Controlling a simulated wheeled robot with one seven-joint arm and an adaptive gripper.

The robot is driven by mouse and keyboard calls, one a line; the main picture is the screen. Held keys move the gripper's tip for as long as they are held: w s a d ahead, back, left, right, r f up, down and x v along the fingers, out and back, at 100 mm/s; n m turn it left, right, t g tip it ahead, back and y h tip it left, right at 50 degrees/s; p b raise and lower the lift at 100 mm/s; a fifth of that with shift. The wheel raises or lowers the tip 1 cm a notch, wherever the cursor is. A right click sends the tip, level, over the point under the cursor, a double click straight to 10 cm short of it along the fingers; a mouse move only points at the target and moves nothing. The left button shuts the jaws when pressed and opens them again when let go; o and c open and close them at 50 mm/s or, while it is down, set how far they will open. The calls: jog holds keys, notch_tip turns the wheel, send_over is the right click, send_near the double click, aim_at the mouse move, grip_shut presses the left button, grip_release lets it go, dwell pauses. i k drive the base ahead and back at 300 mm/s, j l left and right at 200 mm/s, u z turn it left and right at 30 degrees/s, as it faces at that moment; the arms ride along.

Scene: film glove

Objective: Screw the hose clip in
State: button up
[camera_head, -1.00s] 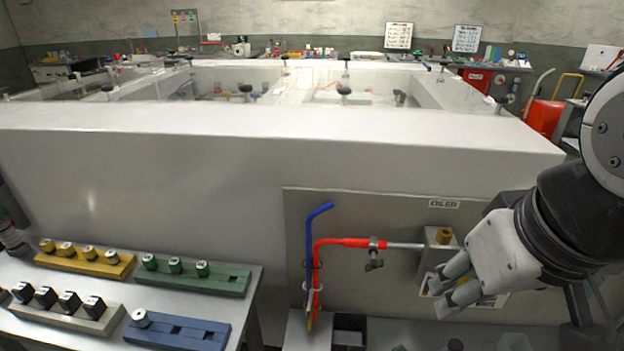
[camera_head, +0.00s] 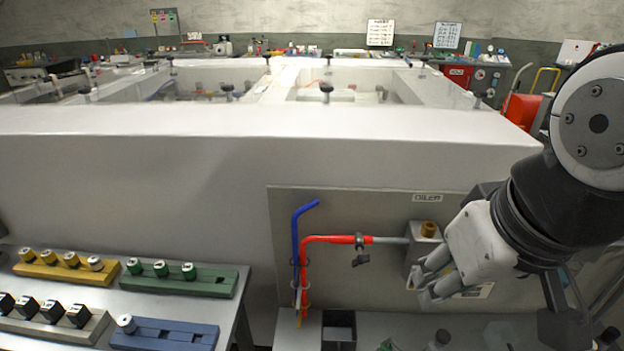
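The hose clip (camera_head: 360,248) is a small dark clip with a winged screw hanging below it. It sits around the right end of the red hose (camera_head: 330,239), next to the grey pipe (camera_head: 390,240). The pipe runs into the oiler block (camera_head: 420,246), which has a brass cap on top. My gripper (camera_head: 424,282) is to the right of the clip, beside the block's lower front, apart from the clip. Its two fingers are spread with a gap between them, and I see nothing held.
A blue hose (camera_head: 297,232) hangs beside the red one. A dark open box (camera_head: 338,330) stands on the ledge below. At the lower left, a table carries yellow (camera_head: 66,268), green (camera_head: 178,280) and blue (camera_head: 165,335) racks. The panel left of the hoses is clear.

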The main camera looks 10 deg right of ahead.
aim_at(361, 259)
jog(key=j+z, duration=0.15)
jog(key=j, duration=0.35)
jog(key=j+z, duration=0.15)
jog(key=j, duration=0.3)
jog(key=j+z, duration=0.15)
jog(key=j, duration=0.35)
jog(key=j+z, duration=0.15)
jog(key=j, duration=0.35)
jog(key=k+j+z, duration=0.15)
jog(key=j, duration=0.3)
jog(key=j+z, duration=0.15)
jog(key=j, duration=0.35)
jog(key=k+j+z, duration=0.15)
jog(key=j, duration=0.25)
